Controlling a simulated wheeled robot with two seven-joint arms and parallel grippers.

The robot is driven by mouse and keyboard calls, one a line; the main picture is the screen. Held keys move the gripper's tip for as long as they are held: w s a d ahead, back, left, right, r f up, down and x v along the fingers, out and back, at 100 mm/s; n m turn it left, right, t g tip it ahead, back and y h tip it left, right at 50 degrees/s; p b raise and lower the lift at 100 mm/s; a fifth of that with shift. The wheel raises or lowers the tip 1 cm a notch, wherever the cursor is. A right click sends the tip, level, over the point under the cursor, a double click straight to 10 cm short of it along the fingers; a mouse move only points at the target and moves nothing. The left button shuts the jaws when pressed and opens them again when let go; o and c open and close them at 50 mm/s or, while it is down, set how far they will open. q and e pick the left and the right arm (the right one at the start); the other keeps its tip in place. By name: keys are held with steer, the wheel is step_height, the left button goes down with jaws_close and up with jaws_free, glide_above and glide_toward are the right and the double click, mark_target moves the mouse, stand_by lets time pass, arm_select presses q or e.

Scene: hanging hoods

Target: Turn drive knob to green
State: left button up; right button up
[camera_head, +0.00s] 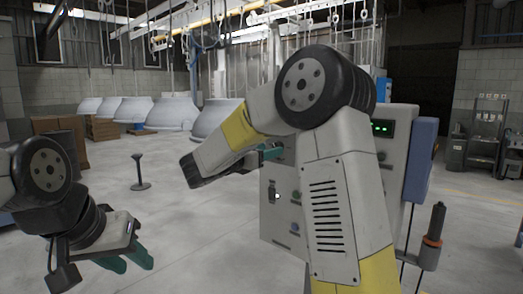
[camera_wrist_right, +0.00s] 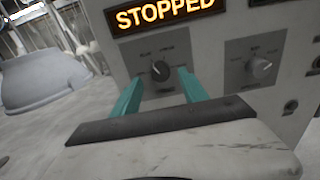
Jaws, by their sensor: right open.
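A second, grey knob (camera_wrist_right: 261,66) is on another plate to the right. The knob labels are too small to read. In the head view, my right gripper (camera_head: 271,152) is at the control cabinet (camera_head: 277,212), and my arm hides much of it. My left gripper (camera_head: 126,261) is open and empty at lower left.
Several pale hoods (camera_head: 165,112) hang at the back left. A black stand (camera_head: 139,172) is on the clear floor. A blue box (camera_head: 421,160) and a dark and orange post (camera_head: 433,238) are on the cabinet's right side.

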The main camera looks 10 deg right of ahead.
steer(key=shift+x, duration=1.3)
jaws_close()
steer(key=shift+m, duration=0.3)
steer(key=m, duration=1.1)
steer(key=shift+a, duration=0.1)
